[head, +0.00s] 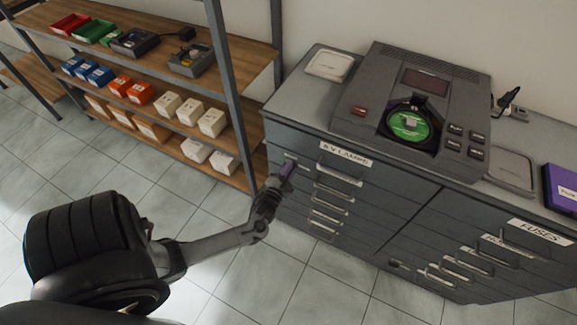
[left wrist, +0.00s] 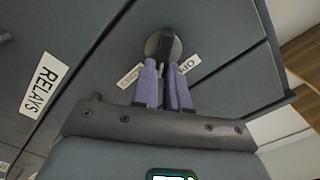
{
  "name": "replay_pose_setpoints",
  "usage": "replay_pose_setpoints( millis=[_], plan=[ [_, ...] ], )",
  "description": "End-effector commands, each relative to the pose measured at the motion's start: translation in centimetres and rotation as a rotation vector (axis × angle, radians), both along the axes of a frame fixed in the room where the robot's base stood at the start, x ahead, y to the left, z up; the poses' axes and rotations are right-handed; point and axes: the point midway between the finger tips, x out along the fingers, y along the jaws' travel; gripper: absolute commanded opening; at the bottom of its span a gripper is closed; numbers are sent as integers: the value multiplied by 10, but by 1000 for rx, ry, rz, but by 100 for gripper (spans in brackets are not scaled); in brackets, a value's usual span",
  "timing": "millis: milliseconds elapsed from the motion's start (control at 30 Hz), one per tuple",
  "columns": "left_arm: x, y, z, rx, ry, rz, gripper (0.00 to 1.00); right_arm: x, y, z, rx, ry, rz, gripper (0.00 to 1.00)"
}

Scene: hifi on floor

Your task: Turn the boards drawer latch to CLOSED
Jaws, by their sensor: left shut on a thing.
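A latch (left wrist: 163,44) with a dark handle on a round grey plate is on a dark drawer front in the left wrist view. A small white label (left wrist: 189,64) beside it on the right seems to read OPEN. Another white label (left wrist: 131,76) on the left is too small to read. My left gripper (left wrist: 164,68) has its purple fingers shut on the latch handle. In the head view my left gripper (head: 287,171) is at the left part of the cabinet front and hides the latch. No BOARDS label is readable. My right gripper is not in view.
The grey drawer cabinet (head: 376,217) carries several handles and a FUSES label (head: 540,231). A RELAYS label (left wrist: 44,84) is left of the latch in the wrist view. A player with a green disc (head: 408,125) stands on top. Shelves (head: 232,72) with small boxes stand close on the left.

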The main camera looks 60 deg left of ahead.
Motion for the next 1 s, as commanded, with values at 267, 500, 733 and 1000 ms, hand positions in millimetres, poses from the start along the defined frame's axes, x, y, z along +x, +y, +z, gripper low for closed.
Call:
replay_pose_setpoints(
  millis=[267,500,733,1000],
  plan=[
    [2,-2,-3,222,141,-1,0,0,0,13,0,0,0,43],
    [2,-2,-7,388,246,0,0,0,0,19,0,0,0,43],
    [2,-3,-10,495,315,1,0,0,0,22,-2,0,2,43],
    [2,-3,-12,553,351,0,0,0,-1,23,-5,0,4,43]
  ],
)
